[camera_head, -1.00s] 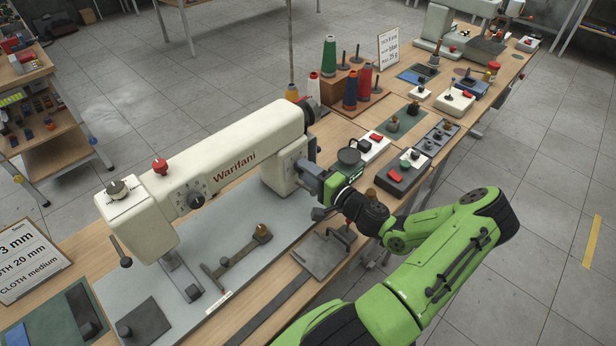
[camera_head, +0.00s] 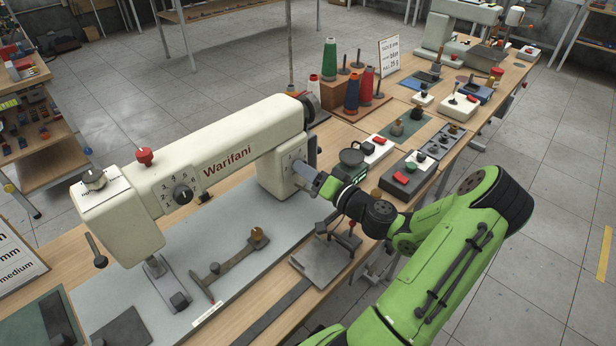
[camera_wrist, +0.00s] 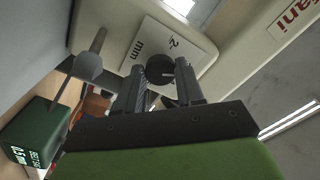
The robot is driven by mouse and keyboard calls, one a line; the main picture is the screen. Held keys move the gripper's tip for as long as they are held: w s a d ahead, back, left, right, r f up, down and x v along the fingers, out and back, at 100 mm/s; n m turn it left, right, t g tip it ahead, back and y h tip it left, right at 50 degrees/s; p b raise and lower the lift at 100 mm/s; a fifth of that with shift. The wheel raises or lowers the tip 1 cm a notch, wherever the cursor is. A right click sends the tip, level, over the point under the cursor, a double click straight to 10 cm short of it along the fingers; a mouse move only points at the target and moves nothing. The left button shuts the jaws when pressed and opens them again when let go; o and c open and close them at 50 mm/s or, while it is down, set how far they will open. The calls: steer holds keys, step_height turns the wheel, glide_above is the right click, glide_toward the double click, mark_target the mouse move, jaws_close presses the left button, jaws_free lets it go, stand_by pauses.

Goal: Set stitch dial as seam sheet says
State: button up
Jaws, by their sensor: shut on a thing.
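The cream Warifani sewing machine (camera_head: 215,150) stands on the bench. A pale dial plate (camera_wrist: 165,45) marked "2" and "mm" is on its right-hand pillar, with a round black knob (camera_wrist: 161,69) in front. My gripper (camera_wrist: 163,82) is shut on this knob, one finger on each side; in the head view it reaches the pillar from the right. The knob's pointer and most of the scale are hidden. The seam sheet (camera_head: 14,262) is cut off at the left edge; only "mm" and "medium" are readable.
A second black dial (camera_head: 183,195) with numbers is on the machine's arm. A round-topped stand (camera_head: 351,157) and control boxes are close to my gripper on the right. Thread cones (camera_head: 330,72) stand behind. A green box reading 0.5 mm (camera_wrist: 33,146) is at the wrist view's lower left.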

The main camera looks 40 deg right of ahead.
stand_by(0.5)
steer(key=o, duration=1)
steer(key=shift+o, duration=0.2)
steer(key=s+p, duration=0.1)
steer(key=s, duration=1.4)
steer(key=shift+s+d, duration=0.2)
steer(key=shift+s, duration=0.2)
